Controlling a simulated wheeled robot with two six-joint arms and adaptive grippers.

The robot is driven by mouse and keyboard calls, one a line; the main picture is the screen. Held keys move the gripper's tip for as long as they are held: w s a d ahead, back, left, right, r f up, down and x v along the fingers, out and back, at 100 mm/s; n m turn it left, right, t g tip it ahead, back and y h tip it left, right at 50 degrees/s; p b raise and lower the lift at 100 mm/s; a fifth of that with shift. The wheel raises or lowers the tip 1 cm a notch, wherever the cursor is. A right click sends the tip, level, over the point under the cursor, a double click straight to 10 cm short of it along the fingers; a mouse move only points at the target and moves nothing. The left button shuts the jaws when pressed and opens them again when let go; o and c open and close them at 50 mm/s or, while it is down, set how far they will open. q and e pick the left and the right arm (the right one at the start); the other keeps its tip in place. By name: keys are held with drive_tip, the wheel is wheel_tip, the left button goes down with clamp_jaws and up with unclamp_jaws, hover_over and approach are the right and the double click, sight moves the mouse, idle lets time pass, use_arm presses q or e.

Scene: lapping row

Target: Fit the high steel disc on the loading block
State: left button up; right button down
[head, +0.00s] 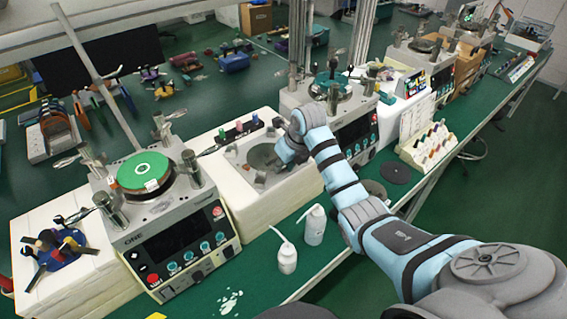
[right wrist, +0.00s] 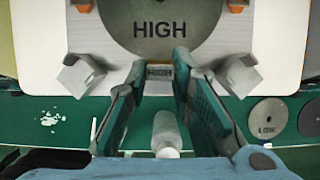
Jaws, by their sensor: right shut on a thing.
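The high steel disc (right wrist: 165,22) is grey with HIGH printed on it. It lies over the pale loading block (right wrist: 115,30), and it also shows in the head view (head: 262,157). In the head view my right gripper (head: 283,155) is over the loading block (head: 248,200). I cannot tell whether the disc rests flat or is slightly raised. My left gripper is out of view.
Grey angled corner pieces (right wrist: 82,76) flank the disc. A white bottle (right wrist: 165,130) stands just in front of the block; another (head: 286,258) is beside it. A disc marked LOW (right wrist: 265,118) lies to the right. Lapping machines (head: 165,225) stand on both sides.

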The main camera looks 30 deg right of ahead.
drive_tip(key=c, duration=1.3)
unclamp_jaws()
drive_tip(key=v, duration=0.7)
drive_tip(key=shift+s+r, duration=0.2)
drive_tip(key=shift+w, duration=0.1)
drive_tip(key=shift+f, duration=0.1)
